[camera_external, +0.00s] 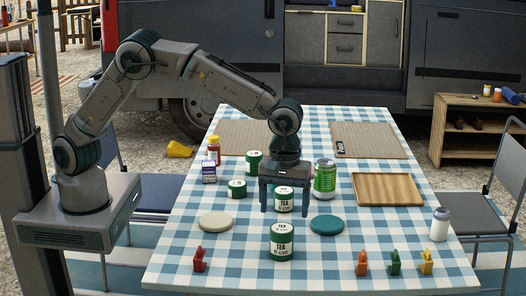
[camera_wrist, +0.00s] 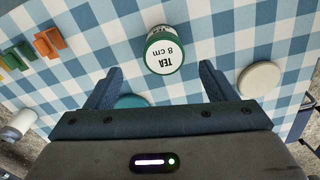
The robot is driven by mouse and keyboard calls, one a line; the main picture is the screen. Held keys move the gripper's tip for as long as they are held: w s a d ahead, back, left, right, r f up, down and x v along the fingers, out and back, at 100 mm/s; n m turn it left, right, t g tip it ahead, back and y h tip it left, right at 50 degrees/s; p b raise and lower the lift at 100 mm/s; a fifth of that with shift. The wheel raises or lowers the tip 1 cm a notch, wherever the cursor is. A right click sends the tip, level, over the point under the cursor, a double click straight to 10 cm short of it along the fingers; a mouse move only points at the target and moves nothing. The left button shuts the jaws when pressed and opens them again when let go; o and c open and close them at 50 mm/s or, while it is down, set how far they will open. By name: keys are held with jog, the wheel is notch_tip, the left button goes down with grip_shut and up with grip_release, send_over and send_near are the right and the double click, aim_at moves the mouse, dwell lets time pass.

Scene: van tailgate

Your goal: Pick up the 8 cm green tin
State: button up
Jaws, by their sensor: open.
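The green tin (camera_external: 282,241) with a white label stands upright near the front middle of the table. In the wrist view its lid (camera_wrist: 164,54) reads "TEA 8 cm", and it appears ahead of my fingers, between their lines. My gripper (camera_external: 284,211) is open and empty, pointing down behind this tin in the external view. Its two fingers (camera_wrist: 161,72) also show in the wrist view. A similar green tin (camera_external: 284,199) shows between the fingers in the external view; its exact depth is unclear. Two more green tins (camera_external: 254,162) (camera_external: 237,188) stand to the left.
A beige disc (camera_external: 216,222) and a teal disc (camera_external: 327,225) lie either side of the front tin. A green can (camera_external: 324,179) stands right of my gripper, near a wooden tray (camera_external: 387,189). Several coloured clips (camera_external: 394,263) and a white bottle (camera_external: 440,224) are at front right.

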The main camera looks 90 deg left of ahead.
aim_at(284, 229)
notch_tip(284, 229, down, 6)
jog(key=shift+a+r, duration=0.1)
jog(key=shift+s+a+f, duration=0.1)
jog(key=shift+a+f, duration=0.05)
jog(key=shift+f, duration=1.25)
jog(key=shift+s+a+f, duration=0.1)
jog(key=shift+f, duration=1.25)
jog(key=c, duration=1.1)
